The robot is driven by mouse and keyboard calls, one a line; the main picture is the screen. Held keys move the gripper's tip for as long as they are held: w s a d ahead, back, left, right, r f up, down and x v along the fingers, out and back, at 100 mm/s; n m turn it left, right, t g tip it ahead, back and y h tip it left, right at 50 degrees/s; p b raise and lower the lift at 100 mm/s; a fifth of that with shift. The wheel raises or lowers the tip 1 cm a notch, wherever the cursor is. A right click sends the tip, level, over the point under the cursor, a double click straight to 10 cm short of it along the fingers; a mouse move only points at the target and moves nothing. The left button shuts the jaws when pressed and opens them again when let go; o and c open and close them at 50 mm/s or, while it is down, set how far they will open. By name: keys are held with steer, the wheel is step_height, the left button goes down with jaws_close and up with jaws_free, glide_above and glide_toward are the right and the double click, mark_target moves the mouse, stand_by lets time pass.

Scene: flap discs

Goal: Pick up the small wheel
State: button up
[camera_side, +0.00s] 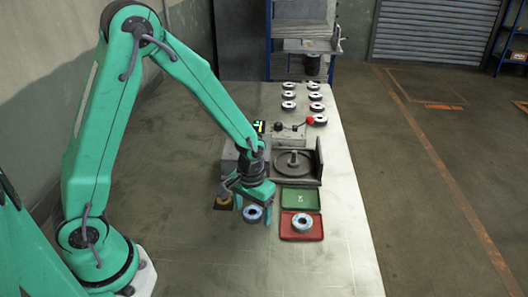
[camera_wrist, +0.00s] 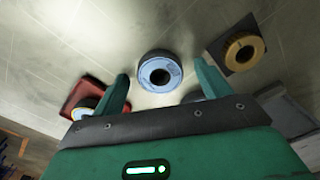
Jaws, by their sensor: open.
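A small blue wheel (camera_side: 246,213) with a dark centre hole lies flat on the table under my gripper (camera_side: 254,208). In the wrist view, the blue wheel (camera_wrist: 157,58) shows ahead of and between the two fingertips (camera_wrist: 161,72). My gripper is open, with nothing between its fingers. I cannot tell the exact height of the fingertips above the table.
A green tray (camera_side: 300,199) adjoins the red tray. A fixture with a round plate (camera_side: 291,165) and a red-knobbed lever (camera_side: 310,120) stands behind. Several discs (camera_side: 288,105) stand in rows farther back. The table front (camera_side: 300,270) is clear.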

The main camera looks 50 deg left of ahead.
steer(key=c, duration=1.1)
steer(key=shift+r, duration=0.15)
steer(key=shift+r, duration=0.75)
steer(key=r, duration=0.3)
steer(key=shift+s+d, duration=0.25)
steer(key=shift+d, duration=0.15)
steer(key=s+d+r, duration=0.6)
steer(key=d, duration=0.2)
steer(key=shift+s+d+r, duration=0.15)
steer(key=shift+s+d, duration=0.1)
steer(key=shift+d, duration=0.05)
steer(key=shift+w, duration=0.1)
